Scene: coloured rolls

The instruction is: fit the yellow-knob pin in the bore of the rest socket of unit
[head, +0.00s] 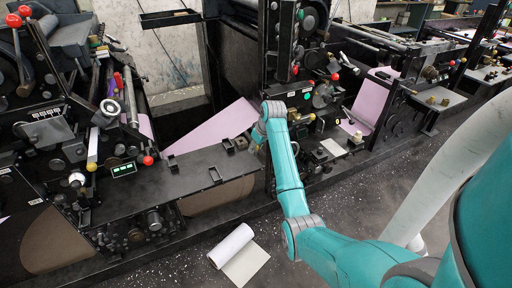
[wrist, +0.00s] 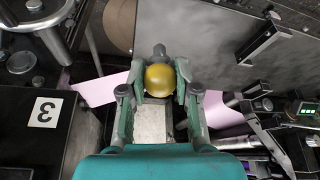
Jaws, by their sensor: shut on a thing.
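My gripper (wrist: 160,86) is in the middle of the wrist view, with a finger on each side of the yellow knob (wrist: 160,79). It is shut on the yellow-knob pin. The pin's shank below the knob is hidden from above. A small dark grey rounded part (wrist: 159,51) shows just beyond the knob; I cannot tell whether it belongs to the pin or to a socket. In the head view my arm's wrist links hide the gripper and pin. I cannot make out the rest socket or its bore in either view.
In the wrist view a dark flat panel (wrist: 215,35) with a handle lies beyond the gripper. In the head view a black bench (head: 180,180) has handles, and a white paper roll (head: 232,245) lies on the floor.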

